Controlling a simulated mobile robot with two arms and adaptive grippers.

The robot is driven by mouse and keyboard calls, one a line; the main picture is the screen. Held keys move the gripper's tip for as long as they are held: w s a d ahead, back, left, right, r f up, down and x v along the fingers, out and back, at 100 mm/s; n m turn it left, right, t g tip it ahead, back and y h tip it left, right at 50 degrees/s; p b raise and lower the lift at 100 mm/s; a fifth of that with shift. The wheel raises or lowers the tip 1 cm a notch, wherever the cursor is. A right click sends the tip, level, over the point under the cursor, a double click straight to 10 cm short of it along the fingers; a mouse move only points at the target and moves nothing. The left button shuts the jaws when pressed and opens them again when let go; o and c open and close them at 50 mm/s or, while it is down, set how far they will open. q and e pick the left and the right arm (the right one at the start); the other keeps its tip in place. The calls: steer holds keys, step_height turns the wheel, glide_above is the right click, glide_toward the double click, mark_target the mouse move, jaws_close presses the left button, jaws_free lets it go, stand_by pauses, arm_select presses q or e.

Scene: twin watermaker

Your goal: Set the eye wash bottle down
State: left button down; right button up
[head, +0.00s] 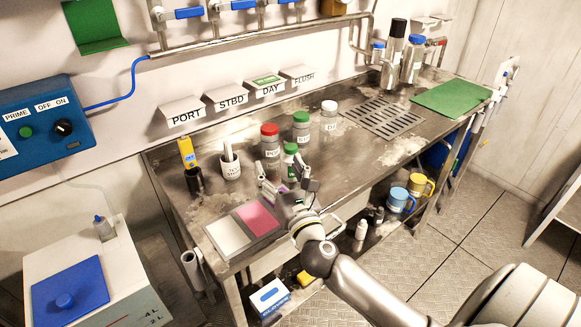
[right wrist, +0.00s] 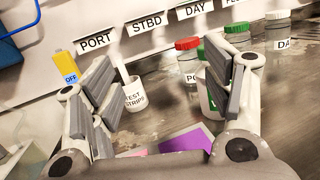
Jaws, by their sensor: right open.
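The eye wash bottle seems to be the small white bottle with a green cap (head: 290,149), upright on the steel counter (head: 355,165) in front of the sample jars. My right gripper (head: 286,182) is open at the bottle's near side and hides its lower part. In the right wrist view, the open fingers (right wrist: 168,88) stand wide apart. The bottle (right wrist: 209,98) shows there partly behind the right finger, with a bit of green label. I cannot tell whether that finger touches it. My left gripper is not in view.
A red-capped jar (head: 270,146), a green-capped jar (head: 301,130) and a white-capped jar (head: 329,121) stand behind. The test strip cup (head: 231,166) and yellow meter (head: 187,153) are left. White and pink pads (head: 228,236) lie at the front edge. Bare counter lies right.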

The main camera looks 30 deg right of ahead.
mark_target(291, 161)
steer(key=s+d+f+g+h, duration=0.1)
steer(key=s+d+f+g, duration=0.1)
steer(key=f, duration=0.1)
steer(key=d+f+m+g+h, duration=0.1)
steer(key=f, duration=0.1)
steer(key=shift+s+d+h, duration=0.2)
steer(key=shift+s+h, duration=0.1)
steer(key=shift+s, duration=0.1)
steer(key=shift+w+d+f, duration=0.15)
steer(key=shift+w+d, duration=0.05)
steer(key=x, duration=1)
steer(key=shift+p, duration=0.4)
steer(key=c, duration=1.1)
steer(key=shift+c, duration=1.4)
